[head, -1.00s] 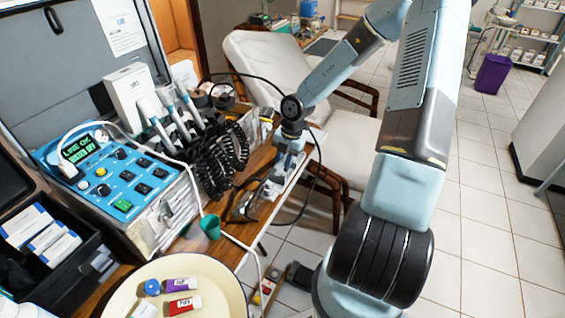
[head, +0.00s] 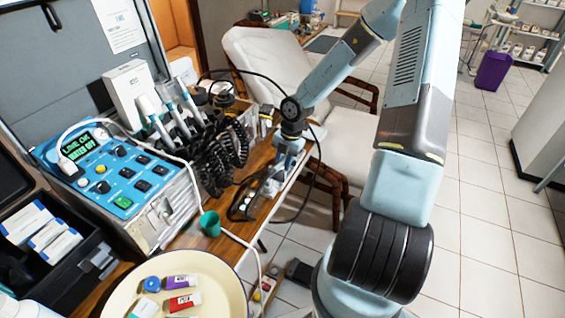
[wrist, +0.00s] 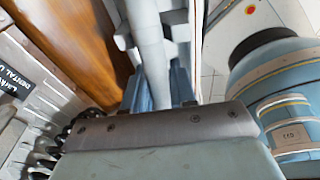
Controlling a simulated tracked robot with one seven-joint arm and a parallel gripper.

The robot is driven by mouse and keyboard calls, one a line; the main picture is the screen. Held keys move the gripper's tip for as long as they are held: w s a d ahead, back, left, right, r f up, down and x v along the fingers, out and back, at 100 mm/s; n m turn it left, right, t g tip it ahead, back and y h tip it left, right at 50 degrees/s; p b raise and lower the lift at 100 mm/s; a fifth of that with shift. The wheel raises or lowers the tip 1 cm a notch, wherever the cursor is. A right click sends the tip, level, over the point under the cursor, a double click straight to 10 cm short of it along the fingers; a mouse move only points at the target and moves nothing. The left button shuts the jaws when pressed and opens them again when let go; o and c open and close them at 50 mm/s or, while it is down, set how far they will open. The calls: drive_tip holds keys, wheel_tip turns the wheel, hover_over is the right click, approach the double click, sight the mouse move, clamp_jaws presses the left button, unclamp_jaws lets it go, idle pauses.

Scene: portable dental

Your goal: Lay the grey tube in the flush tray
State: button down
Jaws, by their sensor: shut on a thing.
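My gripper (head: 269,188) is over the right edge of the wooden table in the head view, beyond the green cup. In the wrist view its blue-grey fingers (wrist: 157,92) are shut on a pale grey tube (wrist: 152,45), which runs away from the palm. The tube is hard to make out in the head view. A round cream tray (head: 222,272) stands at the near end of the table, well apart from my gripper.
A blue control unit (head: 110,170) and black coiled cords (head: 222,160) line the left side. A pale cable crosses the table. A white reclining chair (head: 285,75) is behind; tiled floor is open to the right.

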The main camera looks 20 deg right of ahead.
drive_tip(key=shift+f, duration=0.1)
drive_tip(key=c, duration=0.8)
unclamp_jaws()
drive_tip(key=shift+c, duration=0.2)
drive_tip(key=shift+w, duration=0.1)
drive_tip(key=shift+r, duration=0.2)
drive_tip(key=shift+w+r, duration=0.1)
drive_tip(key=shift+r, duration=0.15)
drive_tip(key=shift+v, duration=3.55)
drive_tip(key=shift+d, duration=0.15)
